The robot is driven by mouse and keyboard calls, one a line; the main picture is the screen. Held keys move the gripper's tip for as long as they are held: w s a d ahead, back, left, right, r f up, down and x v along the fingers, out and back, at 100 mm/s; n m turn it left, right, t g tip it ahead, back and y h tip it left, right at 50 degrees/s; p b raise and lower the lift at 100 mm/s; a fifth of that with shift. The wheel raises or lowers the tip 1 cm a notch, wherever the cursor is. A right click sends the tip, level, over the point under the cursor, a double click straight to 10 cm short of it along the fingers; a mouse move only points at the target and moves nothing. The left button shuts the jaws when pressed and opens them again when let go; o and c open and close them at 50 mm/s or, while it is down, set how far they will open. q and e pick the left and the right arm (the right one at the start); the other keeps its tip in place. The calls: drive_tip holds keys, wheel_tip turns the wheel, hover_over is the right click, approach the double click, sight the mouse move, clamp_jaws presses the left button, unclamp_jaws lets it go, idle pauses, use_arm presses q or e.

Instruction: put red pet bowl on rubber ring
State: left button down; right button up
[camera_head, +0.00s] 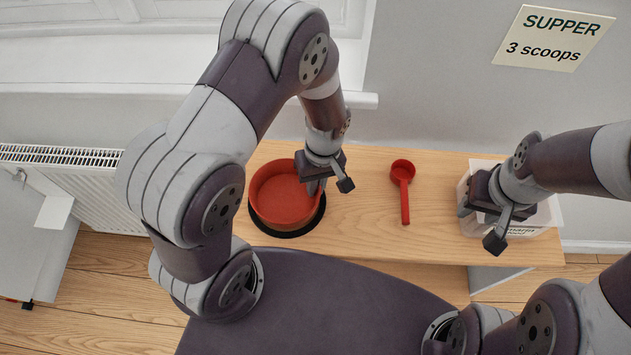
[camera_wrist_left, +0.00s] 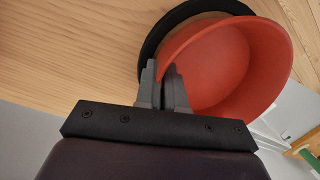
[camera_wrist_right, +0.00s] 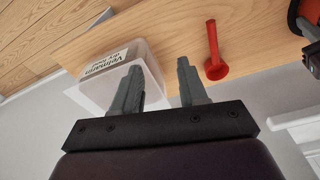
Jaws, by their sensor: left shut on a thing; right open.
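The red pet bowl (camera_head: 281,196) is upright at the left part of the wooden bench, over the black rubber ring (camera_head: 290,233). The ring shows as a dark rim along the bowl's near and right sides. My left gripper (camera_head: 318,186) is shut on the bowl's right wall; the left wrist view shows the fingers (camera_wrist_left: 165,85) pinching the red wall. In that view part of the ring (camera_wrist_left: 155,40) shows past the bowl, and I cannot tell if the bowl touches it. My right gripper (camera_wrist_right: 160,85) is open and empty above the clear bin.
A red scoop (camera_head: 404,190) lies on the bench right of the bowl. A clear labelled bin (camera_head: 541,219) stands at the bench's right end, under my right gripper. Bare bench (camera_head: 358,235) lies between bowl and scoop. A radiator (camera_head: 95,190) is at the left.

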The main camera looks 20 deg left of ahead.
use_arm(q)
drive_tip(key=shift+f, duration=0.15)
drive_tip(key=c, duration=1.4)
unclamp_jaws()
drive_tip(key=shift+s, duration=0.1)
drive_tip(key=shift+o, duration=0.8)
drive_tip(key=shift+a, duration=0.15)
drive_tip(key=shift+r, duration=0.4)
wheel_tip(320, 180, up, 12)
drive_tip(key=w, duration=0.2)
wheel_tip(320, 180, up, 2)
drive_tip(key=m+t, duration=0.3)
drive_tip(key=m, duration=0.4)
hover_over(286, 197)
drive_tip(key=shift+h, duration=0.3)
